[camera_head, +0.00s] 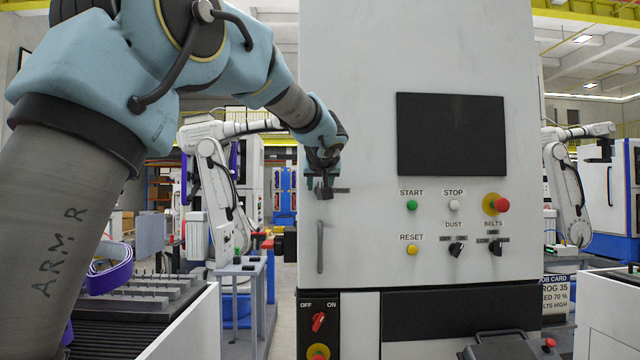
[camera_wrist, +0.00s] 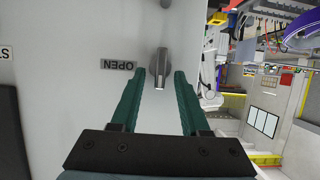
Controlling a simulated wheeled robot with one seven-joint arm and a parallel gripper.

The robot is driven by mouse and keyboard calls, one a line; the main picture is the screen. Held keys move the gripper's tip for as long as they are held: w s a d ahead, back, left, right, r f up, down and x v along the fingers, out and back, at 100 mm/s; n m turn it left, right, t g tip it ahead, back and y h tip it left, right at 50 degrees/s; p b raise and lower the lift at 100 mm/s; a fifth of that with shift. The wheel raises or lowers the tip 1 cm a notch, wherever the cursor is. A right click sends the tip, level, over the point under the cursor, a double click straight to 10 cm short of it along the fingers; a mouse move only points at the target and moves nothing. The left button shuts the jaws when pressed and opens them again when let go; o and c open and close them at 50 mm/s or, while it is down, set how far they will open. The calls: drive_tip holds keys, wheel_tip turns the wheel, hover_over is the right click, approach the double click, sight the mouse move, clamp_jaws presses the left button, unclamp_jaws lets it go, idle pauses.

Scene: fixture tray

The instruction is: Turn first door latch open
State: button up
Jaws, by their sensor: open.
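A small grey latch (camera_wrist: 160,64) sticks out from the white cabinet front (camera_wrist: 85,25) in the wrist view. An OPEN label (camera_wrist: 117,65) is beside it on the left. My gripper (camera_wrist: 160,78) is open, its two green fingers on either side of the latch's near end. There seem to be small gaps on both sides; contact cannot be told. In the head view my gripper (camera_head: 325,192) is at the left side of the cabinet, above a vertical grey door handle (camera_head: 320,246). It hides the latch there, and a dark label (camera_head: 341,190) shows beside it.
The cabinet front carries a dark screen (camera_head: 450,135), buttons such as the green START button (camera_head: 412,205), and a red OFF/ON switch (camera_head: 319,321) low down. A tray bench with a purple band (camera_head: 108,272) is at the lower left.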

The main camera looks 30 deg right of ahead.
drive_tip(key=shift+c, duration=0.3)
clamp_jaws()
drive_tip(key=shift+f+b, duration=0.1)
drive_tip(key=shift+b, duration=0.35)
drive_tip(key=shift+s+d+f+m+t+y+b, duration=0.25)
drive_tip(key=shift+m+t+y+b, duration=0.65)
drive_tip(key=shift+m+b, duration=1.5)
drive_tip(key=shift+d+f+m+t+y+b, duration=0.35)
drive_tip(key=shift+m+t+y+b, duration=0.55)
drive_tip(key=shift+m+b, duration=1.45)
drive_tip(key=shift+s+d+f+m+t+y+b, duration=0.25)
drive_tip(key=shift+m+t+y+b, duration=0.65)
drive_tip(key=shift+m+b, duration=1.5)
drive_tip(key=shift+w+n+b, duration=0.1)
drive_tip(key=shift+n+b, duration=0.25)
drive_tip(key=shift+b, duration=0.1)
